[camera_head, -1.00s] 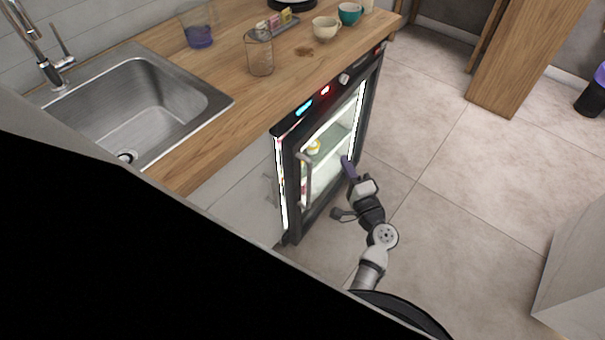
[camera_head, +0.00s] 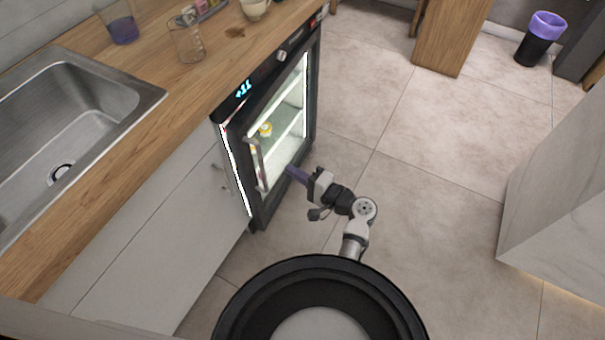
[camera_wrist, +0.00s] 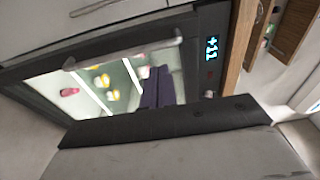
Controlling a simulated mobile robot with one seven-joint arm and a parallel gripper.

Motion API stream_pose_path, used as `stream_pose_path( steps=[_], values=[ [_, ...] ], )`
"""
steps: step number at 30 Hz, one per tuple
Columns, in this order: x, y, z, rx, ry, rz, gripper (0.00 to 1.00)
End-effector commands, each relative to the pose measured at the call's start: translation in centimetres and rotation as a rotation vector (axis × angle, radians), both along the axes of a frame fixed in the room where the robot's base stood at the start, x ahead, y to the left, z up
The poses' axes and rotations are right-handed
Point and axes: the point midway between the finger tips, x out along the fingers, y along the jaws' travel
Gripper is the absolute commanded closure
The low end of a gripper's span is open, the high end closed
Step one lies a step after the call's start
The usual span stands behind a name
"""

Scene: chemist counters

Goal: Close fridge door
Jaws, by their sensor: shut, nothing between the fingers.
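The fridge (camera_head: 262,72) is built in under the wooden counter. Its dark-framed glass door (camera_head: 276,137) is nearly flush with the front, with a narrow bright strip along its left, handle-side edge. A pale upright handle (camera_head: 259,165) is on that side. In the wrist view, the door frame (camera_wrist: 45,104) and the handle (camera_wrist: 125,50) lie across the picture. My gripper (camera_head: 290,171) is shut and empty, its purple fingers close to the lower part of the door. The fingers (camera_wrist: 156,86) overlap the glass in the wrist view; contact cannot be told.
The counter (camera_head: 150,120) holds a beaker (camera_head: 187,42) and a cup (camera_head: 254,9) near its edge. A sink (camera_head: 85,95) is at the left, above white cabinets (camera_head: 165,240). The tiled floor (camera_head: 420,150) right of my arm is clear. A pale block (camera_head: 555,190) stands at the right.

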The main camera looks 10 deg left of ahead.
Motion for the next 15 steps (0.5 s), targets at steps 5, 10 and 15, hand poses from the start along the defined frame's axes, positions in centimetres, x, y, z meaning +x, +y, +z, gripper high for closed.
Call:
stream_pose_path(
  steps=[5, 10, 15],
  values=[
    [1.8, 3.6, 0.3, 0.001, 0.0, 0.003, 1.0],
    [3.0, 6.0, 0.3, 0.0, 0.0, 0.002, 1.0],
    [3.7, 7.3, 0.2, 0.0, -0.001, 0.0, 1.0]
  ],
)
